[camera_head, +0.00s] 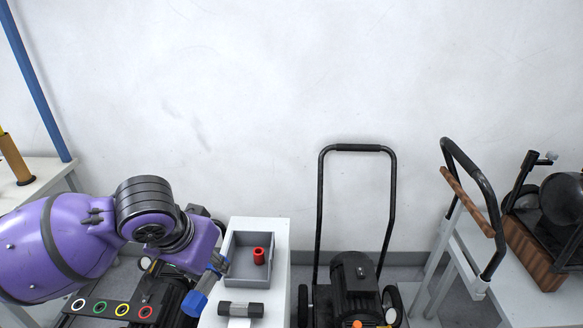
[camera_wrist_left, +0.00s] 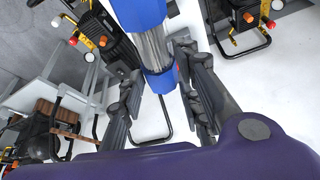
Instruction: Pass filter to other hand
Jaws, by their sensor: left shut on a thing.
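The filter is a cylinder with blue ends and a silver middle. In the head view the filter (camera_head: 194,303) is tilted beside the near left edge of a white table. In the wrist view the filter (camera_wrist_left: 152,46) lies between the two fingers. My left gripper (camera_wrist_left: 160,62) is shut on it around the silver part and the lower blue end. In the head view my purple left arm comes in from the left and its wrist hides most of the fingers. My right gripper is in neither view.
A white table (camera_head: 272,275) carries a grey tray (camera_head: 239,277) with a red cylinder (camera_head: 259,256) in it. A dark cylinder with a grey middle (camera_head: 241,309) lies in front of the tray. A pressure washer (camera_head: 354,280) with a tall black handle stands to the right.

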